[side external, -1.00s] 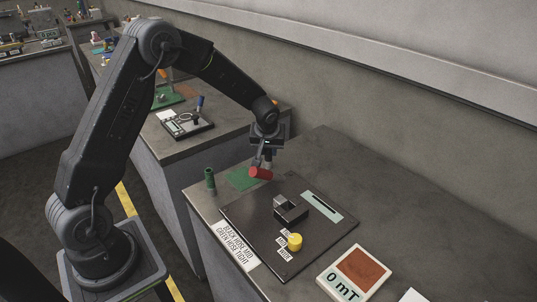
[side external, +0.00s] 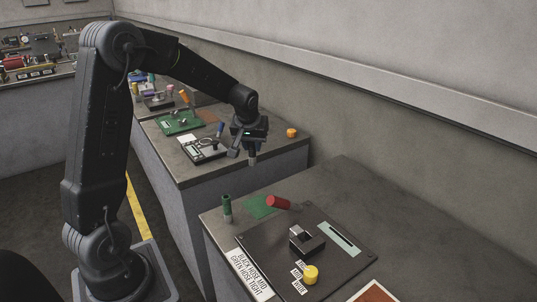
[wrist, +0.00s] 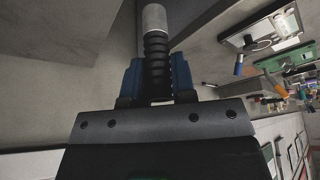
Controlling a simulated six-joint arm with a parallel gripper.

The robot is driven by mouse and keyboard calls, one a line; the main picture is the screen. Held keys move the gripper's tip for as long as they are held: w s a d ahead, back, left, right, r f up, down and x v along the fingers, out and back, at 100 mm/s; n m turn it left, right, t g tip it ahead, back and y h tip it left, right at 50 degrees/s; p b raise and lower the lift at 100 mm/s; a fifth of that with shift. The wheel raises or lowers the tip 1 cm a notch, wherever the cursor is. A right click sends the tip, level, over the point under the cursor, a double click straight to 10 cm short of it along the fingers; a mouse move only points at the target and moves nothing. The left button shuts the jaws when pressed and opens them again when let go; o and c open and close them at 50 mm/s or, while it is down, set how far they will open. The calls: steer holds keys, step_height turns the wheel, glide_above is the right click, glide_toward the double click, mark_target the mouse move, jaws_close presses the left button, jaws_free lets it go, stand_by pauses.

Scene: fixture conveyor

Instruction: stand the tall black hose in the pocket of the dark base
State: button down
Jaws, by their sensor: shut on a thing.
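My gripper (side external: 252,147) is raised in the air beyond the near bench's far left corner. In the wrist view, its blue-padded jaws (wrist: 156,78) are shut on a ribbed black hose (wrist: 156,48) with a pale grey end pointing away from the jaws. In the side view, the hose's grey end (side external: 252,161) hangs below the gripper, clear of the bench. The dark base (side external: 262,247) is a flat plate on the near bench, with a dark block (side external: 309,244) on it. The block has an opening on top; its inside is too small to make out.
A green hose (side external: 226,208) stands upright at the bench's left edge. A red cylinder (side external: 278,202) lies by a green patch (side external: 258,208). A yellow knob (side external: 311,274) sits on the plate's front.

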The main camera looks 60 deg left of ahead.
steer(key=shift+s+a+r, duration=0.3)
steer(key=shift+a+r, duration=0.05)
step_height(320, 180, up, 5)
steer(key=s+d, duration=0.1)
steer(key=d, duration=2.6)
steer(key=shift+s+d+f, duration=0.1)
steer(key=shift+f, duration=2.8)
steer(key=shift+f, duration=2.75)
steer(key=shift+f, duration=1.65)
